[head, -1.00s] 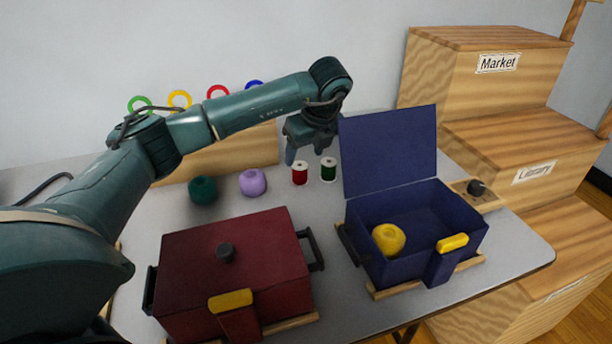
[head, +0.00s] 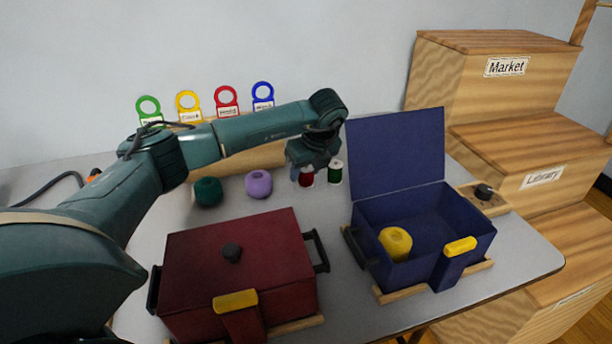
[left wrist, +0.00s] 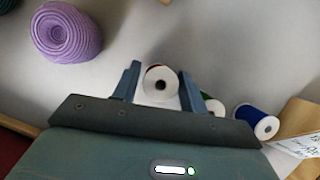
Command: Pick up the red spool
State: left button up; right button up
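The red spool (head: 307,180) stands upright on the table, its upper part partly hidden by my left gripper (head: 307,172) in the head view. In the left wrist view, the spool's white end (left wrist: 160,84) with a dark hole lies between the two fingers of my left gripper (left wrist: 160,88), with a sliver of red thread above it. The fingers are apart, one on each side of the spool, and do not look closed on it. My right gripper is not in view.
A green spool (head: 335,172) stands close to the right of the red one. A blue spool (left wrist: 256,120) shows in the left wrist view. Purple (head: 259,184) and dark green (head: 208,191) yarn balls stand left. The blue box's raised lid (head: 396,152) is close on the right; a closed red box (head: 270,250) stands in front.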

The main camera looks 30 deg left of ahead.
pick_arm(q)
jog(key=c, duration=0.7)
jog(key=shift+o, duration=0.2)
jog(key=shift+r, duration=0.1)
